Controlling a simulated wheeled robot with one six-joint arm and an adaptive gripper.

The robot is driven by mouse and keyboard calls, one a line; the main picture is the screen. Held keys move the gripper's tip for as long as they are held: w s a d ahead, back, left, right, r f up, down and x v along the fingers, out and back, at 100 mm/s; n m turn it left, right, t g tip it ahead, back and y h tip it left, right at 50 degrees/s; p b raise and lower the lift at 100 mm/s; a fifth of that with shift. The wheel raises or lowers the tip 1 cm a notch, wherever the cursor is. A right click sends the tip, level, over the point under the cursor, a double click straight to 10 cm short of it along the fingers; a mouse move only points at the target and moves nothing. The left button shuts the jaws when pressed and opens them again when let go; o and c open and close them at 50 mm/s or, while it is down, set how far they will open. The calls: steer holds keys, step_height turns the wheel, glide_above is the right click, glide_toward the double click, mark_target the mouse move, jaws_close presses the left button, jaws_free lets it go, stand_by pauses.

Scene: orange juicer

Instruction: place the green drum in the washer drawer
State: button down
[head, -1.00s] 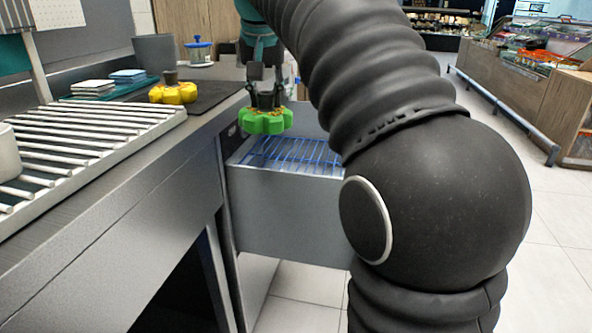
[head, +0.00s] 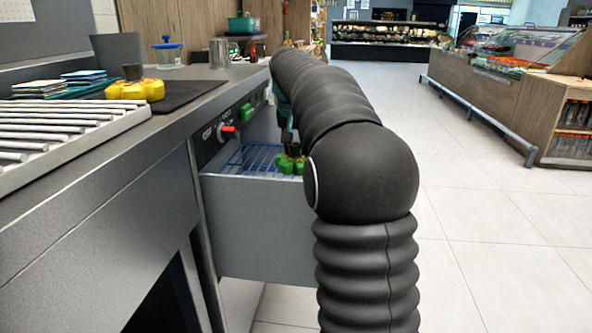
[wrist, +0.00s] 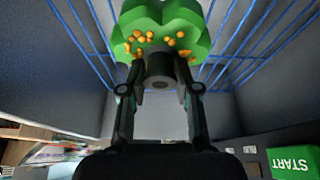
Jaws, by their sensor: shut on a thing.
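The green drum (head: 287,164) is a lobed green piece with orange bits on it and a dark central post. In the wrist view the drum (wrist: 180,22) is at the top, with my gripper (wrist: 158,80) shut on its post. The washer drawer (head: 255,225) is a pulled-out grey box with a blue wire rack (head: 250,158) inside. The drum is inside the drawer's opening, low near the rack, towards the right side. I cannot tell whether it touches the rack. My arm hides part of the drawer and the gripper in the head view.
A yellow lobed drum (head: 135,90) with a dark post stands on a dark mat on the counter. A red knob (head: 228,129) and a green START button (wrist: 291,162) are on the washer's front panel. Open tiled floor (head: 490,230) lies to the right.

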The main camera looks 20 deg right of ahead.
mark_target(294, 155)
steer(key=shift+a+f, duration=0.15)
steer(key=shift+f, duration=0.55)
steer(key=shift+f+b, duration=0.55)
steer(key=shift+f, duration=1.2)
steer(key=shift+f, duration=0.15)
steer(key=c, duration=0.8)
jaws_free()
steer(key=shift+c, duration=0.2)
steer(key=p+v, duration=0.2)
steer(key=v, duration=1)
